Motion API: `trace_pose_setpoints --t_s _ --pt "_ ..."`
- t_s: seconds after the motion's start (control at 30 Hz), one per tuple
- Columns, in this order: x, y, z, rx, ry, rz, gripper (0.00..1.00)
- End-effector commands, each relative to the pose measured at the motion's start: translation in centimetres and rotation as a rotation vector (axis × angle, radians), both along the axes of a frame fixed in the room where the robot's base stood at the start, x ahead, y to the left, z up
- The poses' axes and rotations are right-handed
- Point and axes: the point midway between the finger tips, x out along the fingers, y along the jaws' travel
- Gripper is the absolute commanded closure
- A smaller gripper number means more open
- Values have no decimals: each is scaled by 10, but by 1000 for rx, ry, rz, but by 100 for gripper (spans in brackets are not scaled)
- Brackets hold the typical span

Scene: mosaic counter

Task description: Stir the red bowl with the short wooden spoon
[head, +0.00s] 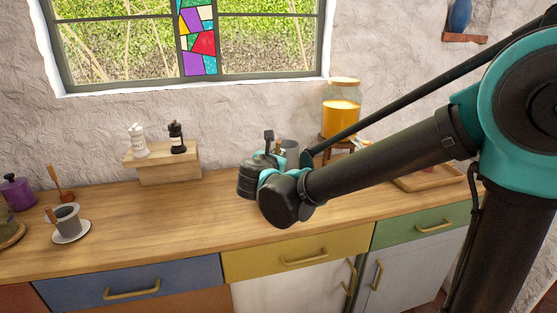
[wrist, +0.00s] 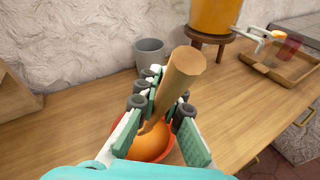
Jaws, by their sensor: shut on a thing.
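In the wrist view my gripper (wrist: 160,105) is shut on a wooden spoon (wrist: 181,76). The thick blunt handle end points up toward the camera, and the shaft slants down toward the bowl. The red bowl (wrist: 172,157) stands on the counter below my gripper, its rim partly hidden by the fingers. An orange content (wrist: 150,145) fills it. The spoon's lower end is hidden, so I cannot tell how deep it sits. In the head view my arm hides the bowl, and my gripper shows only partly at the counter's back.
A grey cup (wrist: 150,52) stands just behind the bowl. A juice dispenser (head: 341,105) on a wooden stand is behind to the right, with a wooden tray (head: 428,178) beyond. Mills stand on a wooden riser (head: 168,174) to the left. Counter between riser and gripper is clear.

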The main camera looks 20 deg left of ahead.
Motion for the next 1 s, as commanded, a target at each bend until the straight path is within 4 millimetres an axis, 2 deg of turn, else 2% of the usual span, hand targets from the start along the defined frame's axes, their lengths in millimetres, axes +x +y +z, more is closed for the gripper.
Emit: trace_pose_setpoints --t_s 0.27,0.7,1.0 --pt "-3 -2 10 0 0 0 100" --pt "-2 -2 45 0 0 0 100" --pt "-2 -2 47 0 0 0 100"
